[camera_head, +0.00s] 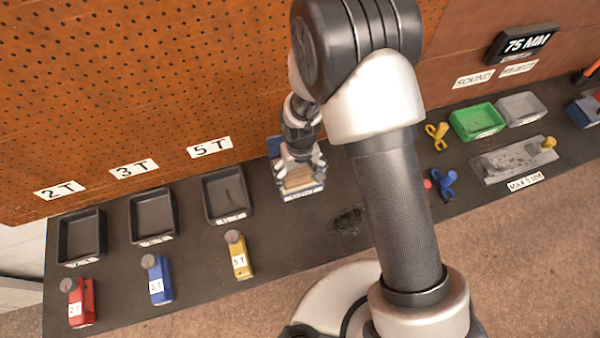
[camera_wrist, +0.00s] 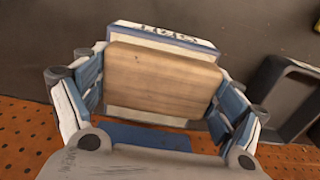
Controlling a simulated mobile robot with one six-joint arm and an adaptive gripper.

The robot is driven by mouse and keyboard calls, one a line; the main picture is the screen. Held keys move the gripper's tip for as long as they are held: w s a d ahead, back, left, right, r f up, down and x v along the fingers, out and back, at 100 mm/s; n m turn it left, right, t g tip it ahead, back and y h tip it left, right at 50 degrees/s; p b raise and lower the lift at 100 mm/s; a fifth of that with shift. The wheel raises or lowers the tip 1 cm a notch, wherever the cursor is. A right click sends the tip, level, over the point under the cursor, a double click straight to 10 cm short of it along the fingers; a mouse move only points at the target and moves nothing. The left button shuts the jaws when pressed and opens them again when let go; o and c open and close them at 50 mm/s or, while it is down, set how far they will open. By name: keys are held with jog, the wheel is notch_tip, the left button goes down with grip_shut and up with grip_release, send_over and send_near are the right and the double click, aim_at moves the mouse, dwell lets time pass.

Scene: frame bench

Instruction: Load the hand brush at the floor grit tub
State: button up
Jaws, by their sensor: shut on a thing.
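My gripper (camera_head: 299,174) is shut on a flat wooden block (camera_wrist: 162,76), which looks like the back of the hand brush. The wrist view shows a finger on each of its short sides. The block is directly over a blue and white tub (camera_wrist: 165,35) with a label on its front edge. In the head view the tub's label (camera_head: 304,193) is too small to read surely. The brush's underside and the tub's inside are hidden, so I cannot tell whether they touch.
Black trays (camera_head: 228,218) marked 2 T, 3 T and 5 T stand at left, with red, blue and yellow labelled blocks before them. A dark patch (camera_head: 348,219) lies right of the tub. Green (camera_head: 477,121) and grey trays and a metal plate (camera_head: 510,160) are at right. A perforated wall stands behind.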

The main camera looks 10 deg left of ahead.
aim_at(300, 172)
jog(key=shift+s, duration=0.1)
jog(key=shift+r+p, duration=2.4)
jog(key=shift+r, duration=1.1)
